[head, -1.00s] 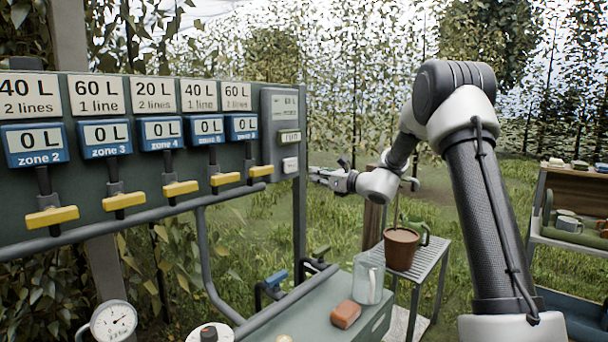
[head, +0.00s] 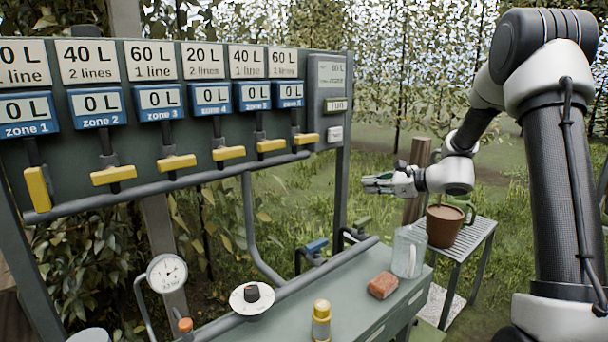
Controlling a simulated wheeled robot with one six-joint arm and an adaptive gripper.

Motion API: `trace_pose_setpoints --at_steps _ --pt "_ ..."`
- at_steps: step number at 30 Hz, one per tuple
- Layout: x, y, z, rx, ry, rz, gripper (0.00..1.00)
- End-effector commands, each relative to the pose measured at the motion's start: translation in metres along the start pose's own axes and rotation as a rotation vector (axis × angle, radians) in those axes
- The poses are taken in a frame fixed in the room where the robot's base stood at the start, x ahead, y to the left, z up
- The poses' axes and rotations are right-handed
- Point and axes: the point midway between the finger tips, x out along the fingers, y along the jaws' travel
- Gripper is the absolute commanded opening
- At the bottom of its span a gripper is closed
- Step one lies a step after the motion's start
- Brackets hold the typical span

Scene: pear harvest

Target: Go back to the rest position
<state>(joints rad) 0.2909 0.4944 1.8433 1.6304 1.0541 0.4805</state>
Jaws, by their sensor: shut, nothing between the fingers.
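My gripper (head: 372,182) is at the end of my folded arm, pointing left in front of the grass, right of the irrigation panel (head: 170,195). It is shut and empty, held in the air above the green workbench (head: 352,296) and touching nothing. The panel carries several zone meters, all reading 0 L. The zone 1 yellow handle (head: 38,189) stands upright. The other yellow handles, such as zone 2's (head: 113,175), lie level.
A glass jug (head: 408,252), a reddish block (head: 382,286) and a yellow-capped bottle (head: 321,322) stand on the bench. A brown pot (head: 444,226) stands on a slatted side table (head: 478,236). A gauge (head: 167,273) and dial (head: 251,298) are at the front left.

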Motion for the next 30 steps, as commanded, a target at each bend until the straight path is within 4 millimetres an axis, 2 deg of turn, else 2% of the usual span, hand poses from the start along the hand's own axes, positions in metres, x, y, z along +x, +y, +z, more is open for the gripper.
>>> trace_pose_setpoints --at_steps 1,3,5,6,8,9,12,15,18,21,24,30 --pt "-0.016 0.03 -0.003 -0.106 0.049 0.09 0.0" --pt "-0.045 0.075 -0.008 -0.287 0.116 0.243 0.0" --pt "-0.076 0.111 -0.008 -0.456 0.164 0.38 0.0" --pt "-0.1 0.133 -0.008 -0.574 0.194 0.475 0.0" --pt "-0.139 0.162 -0.007 -0.755 0.232 0.616 0.0" --pt "-0.164 0.177 -0.006 -0.867 0.256 0.702 0.0" --pt "-0.223 0.204 -0.004 -1.13 0.308 0.896 0.0" --pt "-0.274 0.22 0.001 -1.358 0.363 1.053 0.0" --pt "-0.315 0.229 0.009 -1.549 0.428 1.162 0.0" --pt "-0.342 0.236 0.018 -1.685 0.495 1.205 0.0" --pt "-0.353 0.242 0.03 -1.776 0.535 1.18 0.0" --pt "-0.357 0.244 0.051 -1.871 0.566 1.097 0.0"
